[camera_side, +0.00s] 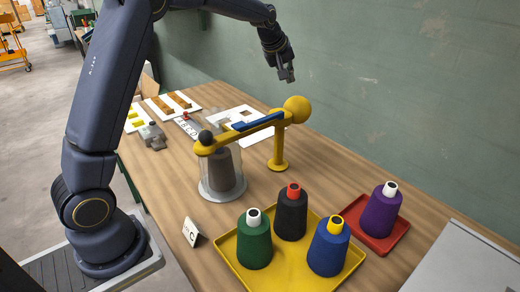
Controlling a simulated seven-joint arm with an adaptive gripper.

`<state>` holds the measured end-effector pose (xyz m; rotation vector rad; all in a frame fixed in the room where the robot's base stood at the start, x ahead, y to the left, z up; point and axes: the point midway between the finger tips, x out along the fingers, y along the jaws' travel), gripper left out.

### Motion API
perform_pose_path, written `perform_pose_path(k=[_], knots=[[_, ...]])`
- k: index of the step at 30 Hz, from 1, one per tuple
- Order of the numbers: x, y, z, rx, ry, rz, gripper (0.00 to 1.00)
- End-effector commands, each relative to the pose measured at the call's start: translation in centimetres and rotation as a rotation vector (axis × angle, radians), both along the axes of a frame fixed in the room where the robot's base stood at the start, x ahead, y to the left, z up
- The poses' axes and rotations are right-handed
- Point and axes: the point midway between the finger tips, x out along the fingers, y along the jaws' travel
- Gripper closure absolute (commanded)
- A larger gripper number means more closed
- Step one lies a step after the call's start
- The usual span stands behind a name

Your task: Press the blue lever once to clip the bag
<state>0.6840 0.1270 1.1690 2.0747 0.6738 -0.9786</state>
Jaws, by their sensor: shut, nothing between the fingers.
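The blue lever (257,121) is a flat bar lying along the top of a yellow arm. The yellow arm runs from a dark knob at its left end to a yellow ball (297,109) at its right end, on a yellow post (279,150). Under its left end, a clear bag (209,187) stands around a dark brown cone. My gripper (287,77) is shut and empty. It is in the air above and behind the yellow ball in the picture, apart from the lever. I cannot see any clip on the bag clearly.
A yellow tray (280,281) at the front holds green, black and blue cones. A red tray (389,242) with a purple cone is at the right. A card marked C (192,232) stands near the front edge. White boards (160,107) lie at the back left. A green wall (400,90) is behind.

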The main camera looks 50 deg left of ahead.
Motion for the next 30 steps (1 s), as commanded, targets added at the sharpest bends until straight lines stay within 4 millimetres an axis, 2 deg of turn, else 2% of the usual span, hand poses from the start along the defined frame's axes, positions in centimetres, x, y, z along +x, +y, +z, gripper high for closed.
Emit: perform_pose_path(k=[9, 15, 21, 30], knots=[[-0.9, 0.0, -4.5, -0.001, 0.003, 0.001, 1.00], [-1.2, 0.0, -6.5, 0.000, 0.001, 0.000, 1.00], [-1.3, 0.0, -7.3, 0.000, 0.000, 0.000, 1.00], [-1.3, 0.0, -7.3, 0.000, 0.000, 0.000, 1.00]])
